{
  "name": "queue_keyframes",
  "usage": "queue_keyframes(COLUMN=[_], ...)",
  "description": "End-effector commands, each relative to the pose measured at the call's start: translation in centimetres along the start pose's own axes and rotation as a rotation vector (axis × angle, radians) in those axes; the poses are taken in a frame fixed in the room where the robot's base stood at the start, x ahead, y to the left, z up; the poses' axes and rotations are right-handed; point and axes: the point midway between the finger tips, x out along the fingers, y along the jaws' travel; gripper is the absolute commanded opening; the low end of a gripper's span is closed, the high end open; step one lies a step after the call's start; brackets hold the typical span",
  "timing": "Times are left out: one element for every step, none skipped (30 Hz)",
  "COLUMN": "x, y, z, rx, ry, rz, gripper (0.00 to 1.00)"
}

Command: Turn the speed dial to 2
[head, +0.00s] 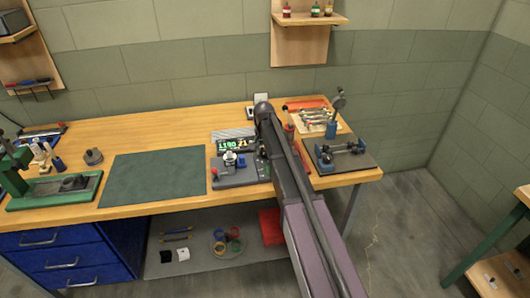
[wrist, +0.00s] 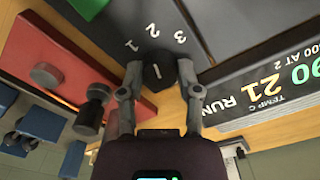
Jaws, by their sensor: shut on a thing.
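The speed dial (wrist: 158,72) is a black knob with a short white line on top. The numbers 1, 2 and 3 curve around its upper side in the wrist view, with the 2 (wrist: 152,31) nearly straight above it. The white line runs roughly up and down in the picture, leaning slightly left at the top; I cannot tell exactly which mark it meets. My gripper (wrist: 160,84) has one finger on each side of the dial and is shut on it. In the head view my arm hides the dial, on the right part of the grey tank unit (head: 232,178).
A lit display (head: 234,144) stands behind the unit; it shows large in the wrist view (wrist: 275,90). A red plate with dark knobs (wrist: 60,60) lies left in the wrist view. A green mat (head: 153,177) leaves free room. A dark fixture board (head: 343,167) sits right.

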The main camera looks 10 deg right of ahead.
Motion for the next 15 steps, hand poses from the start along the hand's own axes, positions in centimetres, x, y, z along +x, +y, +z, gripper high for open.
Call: queue_keyframes(x=[-0.04, -0.04, -0.04, -0.04, -0.04, -0.04, -0.04, -0.04, -0.04, -0.04, -0.04, -0.04, -0.04, -0.04, -0.04], y=[-0.15, -0.15, -0.15, -0.14, -0.14, -0.13, -0.13, -0.12, -0.12, -0.11, -0.11, -0.11, -0.1, -0.1, -0.09], z=[-0.3, -0.3, -0.31, -0.31, -0.32, -0.33, -0.33, -0.33, -0.33, -0.34, -0.34, -0.35, -0.36, -0.36, -0.36], rx=[0.02, 0.03, 0.042, 0.05, 0.057, 0.063, 0.068, 0.071, 0.074, 0.076, 0.077, 0.077, 0.077, 0.077, 0.077], ry=[0.006, 0.006, 0.006, 0.006, 0.006, 0.006, 0.006, 0.006, 0.006, 0.006, 0.007, 0.007, 0.007, 0.007, 0.007], rz=[-0.003, -0.003, -0.003, -0.003, -0.003, -0.003, -0.003, -0.003, -0.003, -0.003, -0.003, -0.002, -0.002, -0.002, -0.002], gripper=[0.0, 0.0, 0.0, 0.0, 0.0, 0.0, 0.0, 0.0, 0.0, 0.0, 0.0, 0.0, 0.0, 0.0, 0.0])
